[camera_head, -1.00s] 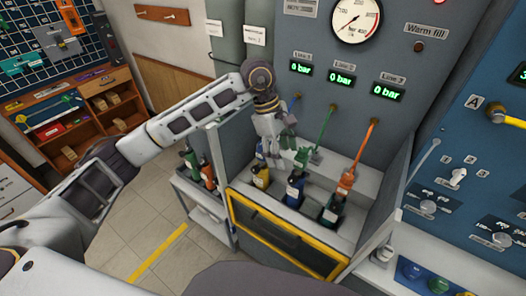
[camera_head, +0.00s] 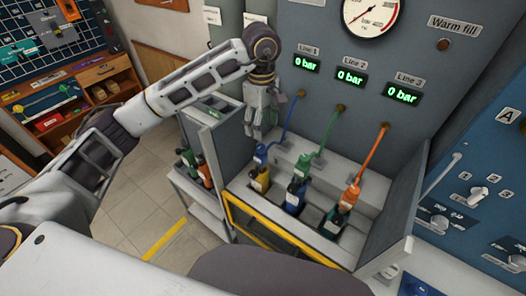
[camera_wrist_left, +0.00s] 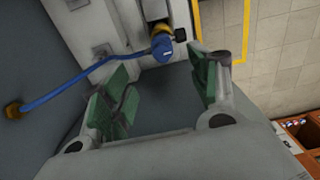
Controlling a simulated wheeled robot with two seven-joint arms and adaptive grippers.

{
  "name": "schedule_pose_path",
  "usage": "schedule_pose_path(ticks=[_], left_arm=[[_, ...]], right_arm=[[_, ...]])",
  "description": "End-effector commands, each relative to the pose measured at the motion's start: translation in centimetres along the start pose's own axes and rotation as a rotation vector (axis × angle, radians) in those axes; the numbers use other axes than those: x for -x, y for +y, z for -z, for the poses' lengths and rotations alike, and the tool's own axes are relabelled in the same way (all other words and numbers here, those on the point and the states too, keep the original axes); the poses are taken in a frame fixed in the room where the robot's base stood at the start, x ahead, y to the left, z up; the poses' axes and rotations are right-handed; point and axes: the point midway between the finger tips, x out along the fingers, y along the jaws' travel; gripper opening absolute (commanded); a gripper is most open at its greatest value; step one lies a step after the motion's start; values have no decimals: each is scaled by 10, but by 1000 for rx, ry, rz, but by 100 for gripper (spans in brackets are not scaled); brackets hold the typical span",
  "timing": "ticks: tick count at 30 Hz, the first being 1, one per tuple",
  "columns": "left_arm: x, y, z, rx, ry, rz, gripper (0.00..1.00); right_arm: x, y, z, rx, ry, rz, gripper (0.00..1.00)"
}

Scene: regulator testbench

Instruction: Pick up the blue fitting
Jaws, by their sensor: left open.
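The blue fitting (camera_head: 260,154) sits on top of the yellow bottle (camera_head: 259,180) at the left of the bench recess, at the end of a blue hose from the wall. In the left wrist view the fitting (camera_wrist_left: 162,46) shows beyond the fingertips, roughly between the two green-padded fingers. My left gripper (camera_head: 263,132) is open and points down, just above and behind the fitting, apart from it. In the left wrist view my left gripper (camera_wrist_left: 165,78) has nothing between its fingers. My right gripper is not in view.
A green fitting (camera_head: 303,164) on a blue bottle and an orange fitting (camera_head: 351,195) on a green bottle stand to the right, each on a hose. A yellow-framed front panel (camera_head: 268,238) borders the recess. A side cart (camera_head: 205,205) holds several bottles at left.

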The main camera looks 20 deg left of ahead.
Motion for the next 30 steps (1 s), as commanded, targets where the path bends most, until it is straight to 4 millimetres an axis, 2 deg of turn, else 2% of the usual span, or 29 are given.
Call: schedule_pose_path(ticks=[5,11,16,30], left_arm=[[0,0,1,0,3,0,61],[0,0,1,0,3,0,61],[-6,0,1,0,2,2,61],[-57,-1,0,0,2,2,61]], right_arm=[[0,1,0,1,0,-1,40],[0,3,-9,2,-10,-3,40],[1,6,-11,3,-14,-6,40],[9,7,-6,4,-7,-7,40]])
